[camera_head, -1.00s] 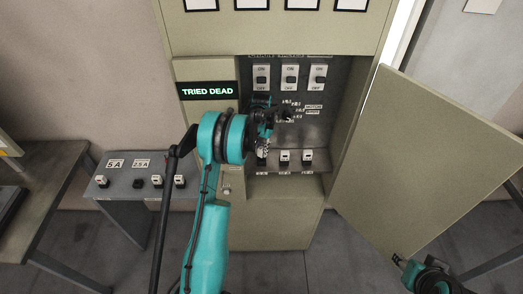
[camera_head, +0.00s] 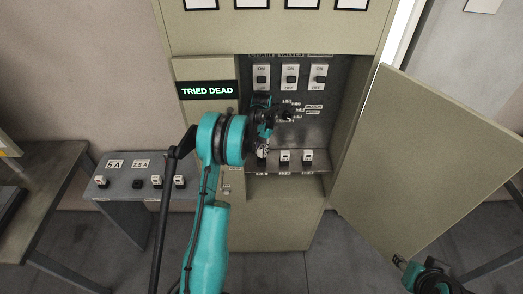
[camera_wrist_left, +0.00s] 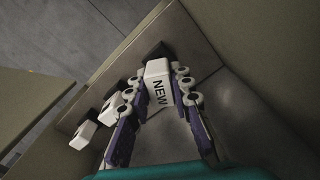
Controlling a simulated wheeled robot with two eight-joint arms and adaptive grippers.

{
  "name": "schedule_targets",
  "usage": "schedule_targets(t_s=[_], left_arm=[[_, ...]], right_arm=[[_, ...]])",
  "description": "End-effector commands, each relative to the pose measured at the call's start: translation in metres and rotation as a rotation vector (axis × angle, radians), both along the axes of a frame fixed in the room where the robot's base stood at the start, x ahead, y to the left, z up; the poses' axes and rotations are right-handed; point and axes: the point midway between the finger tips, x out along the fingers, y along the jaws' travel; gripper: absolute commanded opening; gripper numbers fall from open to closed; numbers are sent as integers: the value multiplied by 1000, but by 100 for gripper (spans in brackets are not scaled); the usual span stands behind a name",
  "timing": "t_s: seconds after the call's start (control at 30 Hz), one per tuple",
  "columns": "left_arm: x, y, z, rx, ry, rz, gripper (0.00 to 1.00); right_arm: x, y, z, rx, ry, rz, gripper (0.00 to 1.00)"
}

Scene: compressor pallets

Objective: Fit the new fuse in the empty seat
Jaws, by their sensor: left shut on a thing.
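My left gripper (camera_head: 263,147) is inside the open cabinet, low at the left end of the fuse ledge (camera_head: 318,168). In the left wrist view its two fingers (camera_wrist_left: 160,95) are shut on a white block marked NEW, the new fuse (camera_wrist_left: 158,78). A black part shows at the fuse's far end, against the ledge. I cannot tell whether the fuse is in the seat or just over it; the seat is hidden. Two other fuses, one in the middle (camera_head: 285,156) and one at the right (camera_head: 307,155), stand beside it. My right gripper (camera_head: 399,261) is at the lower right, its jaws unclear.
Switches (camera_head: 290,76) line the panel above. A TRIED DEAD sign (camera_head: 207,90) glows at the left. The cabinet door (camera_head: 430,160) stands open at the right. A side table (camera_head: 118,187) with several fuse-like pieces stands at the left.

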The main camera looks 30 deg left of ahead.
Motion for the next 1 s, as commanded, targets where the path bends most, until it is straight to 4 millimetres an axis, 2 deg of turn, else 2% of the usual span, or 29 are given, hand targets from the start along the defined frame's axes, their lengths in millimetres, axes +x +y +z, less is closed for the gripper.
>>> schedule_targets(t_s=[0.53, 1.0], left_arm=[[0, 0, -1, 0, 0, 0, 0], [0, 0, -13, 0, 0, 0, 0]], right_arm=[[0, 0, -5, 0, 0, 0, 40], [0, 0, -16, 0, 0, 0, 40]])
